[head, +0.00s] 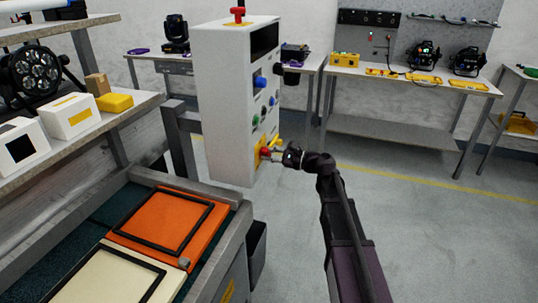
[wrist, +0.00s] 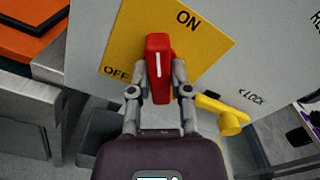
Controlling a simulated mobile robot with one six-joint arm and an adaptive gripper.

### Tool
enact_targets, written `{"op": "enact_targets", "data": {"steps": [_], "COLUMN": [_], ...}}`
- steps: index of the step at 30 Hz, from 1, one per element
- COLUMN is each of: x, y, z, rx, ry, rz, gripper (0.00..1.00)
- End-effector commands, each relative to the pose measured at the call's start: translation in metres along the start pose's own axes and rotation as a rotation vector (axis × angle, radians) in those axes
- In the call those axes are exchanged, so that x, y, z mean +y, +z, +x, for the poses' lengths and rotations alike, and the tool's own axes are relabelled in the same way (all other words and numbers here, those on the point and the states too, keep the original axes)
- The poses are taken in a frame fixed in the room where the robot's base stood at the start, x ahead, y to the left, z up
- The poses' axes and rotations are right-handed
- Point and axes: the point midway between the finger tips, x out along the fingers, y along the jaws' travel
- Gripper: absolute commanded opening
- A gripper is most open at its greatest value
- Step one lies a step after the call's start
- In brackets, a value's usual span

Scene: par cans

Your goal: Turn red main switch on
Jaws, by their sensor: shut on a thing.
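The red main switch (wrist: 158,58) sits on a yellow plate (wrist: 207,42) marked ON and OFF in the wrist view. Its white line points up in the picture, between the OFF label at lower left and the ON label at upper right. My gripper (wrist: 159,70) has its two fingers shut on the lower end of the switch handle, one on each side. In the head view, my gripper (head: 278,156) reaches the red switch (head: 265,152) low on the side of the white cabinet (head: 225,110).
A yellow lever (wrist: 228,118) marked LOCK sticks out beside the plate, right of my gripper. Blue and green controls (head: 260,82) sit higher on the cabinet. A cart with orange panel (head: 165,222) stands at left. Floor (head: 440,230) at right is clear.

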Motion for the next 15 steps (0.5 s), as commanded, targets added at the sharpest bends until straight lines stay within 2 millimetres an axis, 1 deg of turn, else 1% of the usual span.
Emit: {"op": "enact_targets", "data": {"steps": [9,15], "x": [-0.0001,-0.0001], "y": [0.0003,0.0003], "z": [0.0007,0.0008], "rx": [-0.002,-0.002], "ry": [0.001,0.001], "rz": [0.296,0.451], "gripper": [0.0,0.0]}}
